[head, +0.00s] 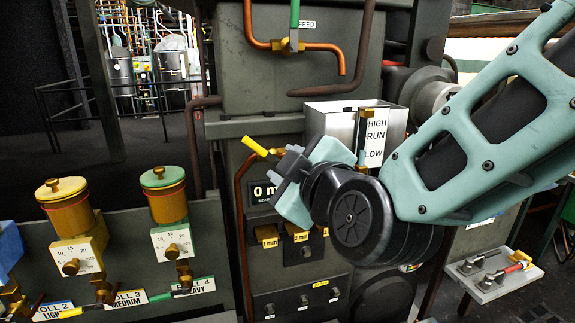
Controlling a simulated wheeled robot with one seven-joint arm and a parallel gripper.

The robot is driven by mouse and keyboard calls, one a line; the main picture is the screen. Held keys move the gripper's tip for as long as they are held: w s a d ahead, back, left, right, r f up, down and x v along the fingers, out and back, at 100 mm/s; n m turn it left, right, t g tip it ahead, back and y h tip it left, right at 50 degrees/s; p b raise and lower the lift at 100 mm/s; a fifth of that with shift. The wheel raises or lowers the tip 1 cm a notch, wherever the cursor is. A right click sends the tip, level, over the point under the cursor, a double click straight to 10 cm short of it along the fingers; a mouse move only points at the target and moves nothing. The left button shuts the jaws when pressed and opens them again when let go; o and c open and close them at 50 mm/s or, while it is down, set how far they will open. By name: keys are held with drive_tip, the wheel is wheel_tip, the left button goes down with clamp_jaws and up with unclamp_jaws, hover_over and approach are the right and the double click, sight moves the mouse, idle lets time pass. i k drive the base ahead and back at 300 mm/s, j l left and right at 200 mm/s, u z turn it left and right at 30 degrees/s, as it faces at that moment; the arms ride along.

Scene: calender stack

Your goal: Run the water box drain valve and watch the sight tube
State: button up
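The water box (332,122) is an open-topped grey metal box on the dark machine face. On its front is the sight tube (363,138), with brass fittings and a white HIGH, RUN, LOW plate (376,138). The water level in the tube cannot be read. A yellow valve lever (254,146) with a brass body sits left of and below the box, above a copper pipe; it carries no readable label. My gripper (284,168) is just right of and below this lever, close to its brass end. Its fingertips are partly hidden, so contact and opening cannot be told.
A green-handled FEED valve (294,38) is above the box. A display (264,192) is partly covered by my gripper, with yellow tags marked in mm below. Roll cups (167,196) and small valves are at lower left.

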sight(264, 153)
drive_tip(key=i+j, duration=0.1)
drive_tip(key=j, duration=0.4)
drive_tip(key=i+j, duration=0.1)
drive_tip(key=j, duration=0.4)
drive_tip(key=i+j, duration=0.35)
drive_tip(key=j+z, duration=0.05)
drive_tip(key=j, duration=0.05)
